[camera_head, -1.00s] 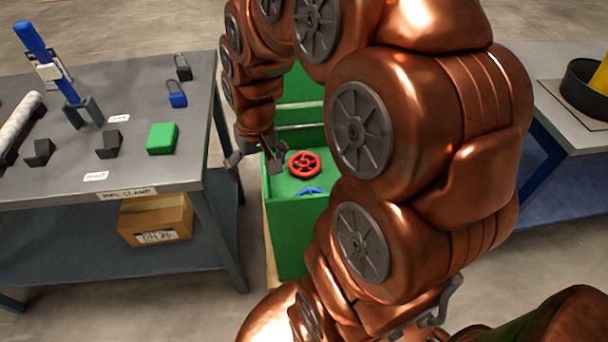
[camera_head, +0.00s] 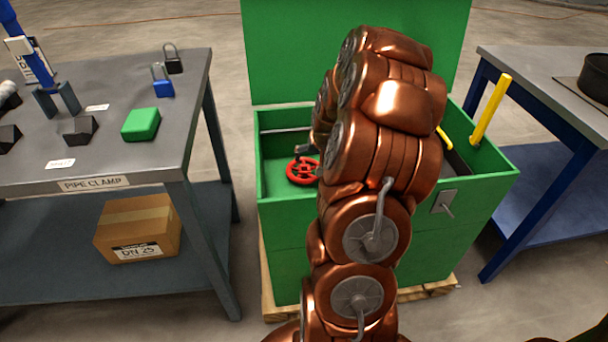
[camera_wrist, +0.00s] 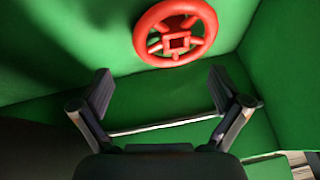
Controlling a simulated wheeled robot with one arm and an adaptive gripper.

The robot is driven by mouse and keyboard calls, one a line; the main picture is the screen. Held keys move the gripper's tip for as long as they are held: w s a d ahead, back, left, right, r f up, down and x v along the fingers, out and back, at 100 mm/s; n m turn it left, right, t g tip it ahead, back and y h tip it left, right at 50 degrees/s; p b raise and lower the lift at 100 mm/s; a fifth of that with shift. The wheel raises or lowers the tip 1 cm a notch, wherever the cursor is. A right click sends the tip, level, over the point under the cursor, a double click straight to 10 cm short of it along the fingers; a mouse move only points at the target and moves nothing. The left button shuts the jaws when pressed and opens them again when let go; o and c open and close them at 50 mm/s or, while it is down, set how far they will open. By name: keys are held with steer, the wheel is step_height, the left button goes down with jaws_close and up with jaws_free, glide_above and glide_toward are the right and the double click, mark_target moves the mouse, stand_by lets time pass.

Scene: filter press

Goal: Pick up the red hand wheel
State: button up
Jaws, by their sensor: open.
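The red hand wheel (camera_head: 303,170) lies inside the open green chest (camera_head: 388,206), near its left side. In the wrist view the red wheel (camera_wrist: 176,31) is a ring with spokes and a square hub, lying on green, just beyond my fingertips. My gripper (camera_wrist: 158,88) is open and empty, with its two fingers apart and the wheel ahead of the gap, not between them. In the head view my arm hides most of the gripper and part of the chest's inside.
A grey table (camera_head: 100,165) on the left holds a green block (camera_head: 141,124) and padlocks (camera_head: 162,82). A box (camera_head: 138,228) sits on its lower shelf. A yellow bar (camera_head: 490,110) stands in the chest's right part. The raised lid (camera_head: 300,50) is behind my arm. Another table (camera_head: 560,95) is at right.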

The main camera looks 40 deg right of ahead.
mark_target(309, 169)
steer(key=shift+w+a+b+x, duration=0.1)
steer(key=shift+a+b+x, duration=0.1)
steer(key=shift+x, duration=0.95)
steer(key=shift+w+a+b+x, duration=0.1)
steer(key=shift+b+x, duration=0.1)
steer(key=shift+x, duration=0.95)
steer(key=shift+w+a+b+x, duration=0.1)
steer(key=shift+b+x, duration=0.1)
steer(key=shift+x, duration=0.95)
steer(key=c, duration=1.3)
steer(key=shift+o, duration=0.2)
steer(key=shift+r, duration=0.1)
